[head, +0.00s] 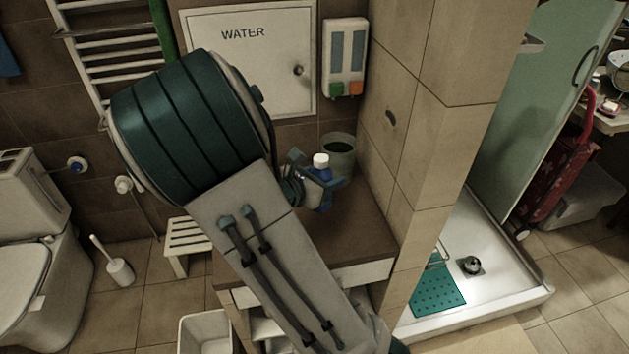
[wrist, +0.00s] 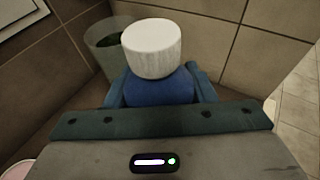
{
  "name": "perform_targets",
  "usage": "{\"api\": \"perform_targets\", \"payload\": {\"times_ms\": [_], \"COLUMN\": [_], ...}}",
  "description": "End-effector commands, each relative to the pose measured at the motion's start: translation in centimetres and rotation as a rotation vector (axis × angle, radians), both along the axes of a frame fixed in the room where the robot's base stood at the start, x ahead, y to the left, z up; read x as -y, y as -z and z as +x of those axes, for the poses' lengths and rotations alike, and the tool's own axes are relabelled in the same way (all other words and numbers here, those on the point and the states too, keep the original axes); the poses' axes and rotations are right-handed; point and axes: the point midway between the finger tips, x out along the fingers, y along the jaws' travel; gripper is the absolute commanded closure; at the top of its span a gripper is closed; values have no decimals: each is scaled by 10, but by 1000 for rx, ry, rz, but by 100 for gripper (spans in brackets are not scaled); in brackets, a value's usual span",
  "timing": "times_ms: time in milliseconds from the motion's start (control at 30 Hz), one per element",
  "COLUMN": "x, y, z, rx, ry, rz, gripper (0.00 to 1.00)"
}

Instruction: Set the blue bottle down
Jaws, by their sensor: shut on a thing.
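The blue bottle (head: 321,181) has a white cap and stands upright in my gripper (head: 323,190), over the brown top of a cabinet (head: 352,232). In the wrist view the bottle's blue shoulder (wrist: 160,88) and ribbed white cap show between the two blue fingers of my gripper (wrist: 155,92). The fingers are shut on the bottle. The bottle's base is hidden, so I cannot tell whether it touches the cabinet top.
A grey-green cup (head: 338,158) stands behind the bottle, near the corner; it also shows in the wrist view (wrist: 104,55). A tiled pillar (head: 425,130) rises to the right. The cabinet top in front of the bottle is bare. A white bin (head: 205,332) stands below.

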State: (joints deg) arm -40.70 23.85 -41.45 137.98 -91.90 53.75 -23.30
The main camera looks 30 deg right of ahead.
Motion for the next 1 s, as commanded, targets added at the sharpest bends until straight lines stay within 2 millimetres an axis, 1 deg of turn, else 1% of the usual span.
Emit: {"api": "perform_targets", "payload": {"times_ms": [33,333,367,400,700,1000], "x": [3,21,20,20,24,27], "y": [-6,-36,-32,-32,-42,-46], "z": [-9,-56,-55,-55,-66,-74], "rx": [4,3,8,10,9,2], "ry": [1,0,-2,-4,-5,-1], "rz": [4,4,4,2,-1,1], "gripper": [82,82,82,82,82,82]}}
